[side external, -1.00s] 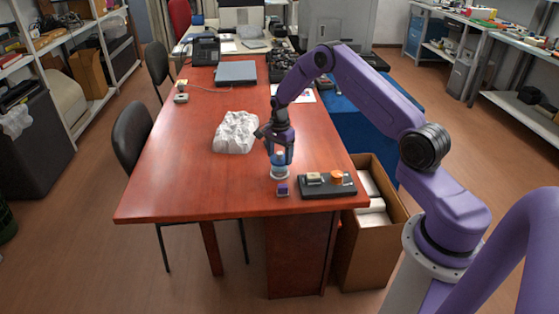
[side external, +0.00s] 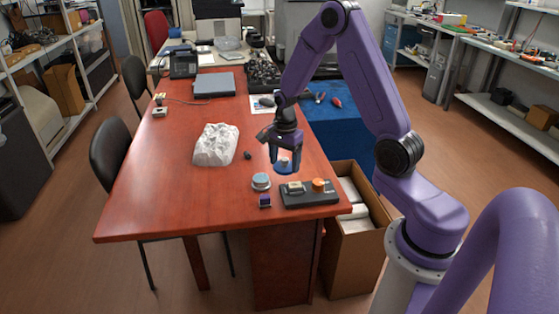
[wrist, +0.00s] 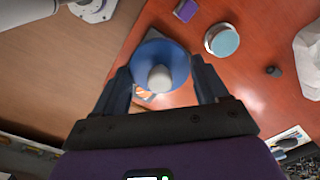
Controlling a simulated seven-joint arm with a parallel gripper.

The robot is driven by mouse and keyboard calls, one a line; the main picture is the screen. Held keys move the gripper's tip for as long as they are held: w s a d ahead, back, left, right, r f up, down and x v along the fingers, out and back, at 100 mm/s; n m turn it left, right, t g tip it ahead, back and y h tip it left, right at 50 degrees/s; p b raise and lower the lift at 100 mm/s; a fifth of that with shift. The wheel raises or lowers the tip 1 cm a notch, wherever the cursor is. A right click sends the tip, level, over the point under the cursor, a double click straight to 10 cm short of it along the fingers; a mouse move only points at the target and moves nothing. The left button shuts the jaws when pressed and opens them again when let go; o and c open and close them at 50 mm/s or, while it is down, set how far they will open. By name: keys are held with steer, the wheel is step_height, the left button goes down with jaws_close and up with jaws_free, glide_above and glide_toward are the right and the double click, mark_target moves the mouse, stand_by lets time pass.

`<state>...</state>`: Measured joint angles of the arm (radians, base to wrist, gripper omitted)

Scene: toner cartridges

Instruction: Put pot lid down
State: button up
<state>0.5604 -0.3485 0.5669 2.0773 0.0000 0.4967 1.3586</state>
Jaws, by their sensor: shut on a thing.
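My gripper (side external: 285,160) is shut on the knob of the blue pot lid (side external: 287,171), near the right edge of the red table. In the wrist view, the round blue lid (wrist: 147,55) with its whitish knob (wrist: 160,78) sits between the two fingers. A small round pot (side external: 261,182) with a pale blue top stands on the table, left of the lid and apart from it. The pot also shows in the wrist view (wrist: 222,40). I cannot tell exactly how high the lid is above the table.
A black board (side external: 310,200) with an orange round piece (side external: 318,184) lies at the front right. A small purple block (side external: 265,201) is by the pot. A crumpled white object (side external: 215,145) and a small dark item (side external: 247,155) lie left. The table's front left is clear.

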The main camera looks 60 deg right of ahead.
steer(key=s+d+f, duration=0.2)
steer(key=s+d, duration=0.2)
steer(key=d, duration=0.5)
steer(key=w+d+f, duration=0.2)
steer(key=w+f, duration=0.1)
steer(key=w+d+f, duration=0.3)
steer(key=w, duration=0.1)
steer(key=w+d+f, duration=0.3)
steer(key=w+f, duration=0.1)
steer(key=shift+w+f, duration=0.15)
steer(key=shift+f, duration=1.5)
steer(key=shift+f, duration=0.2)
steer(key=o, duration=1)
steer(key=shift+r, duration=0.1)
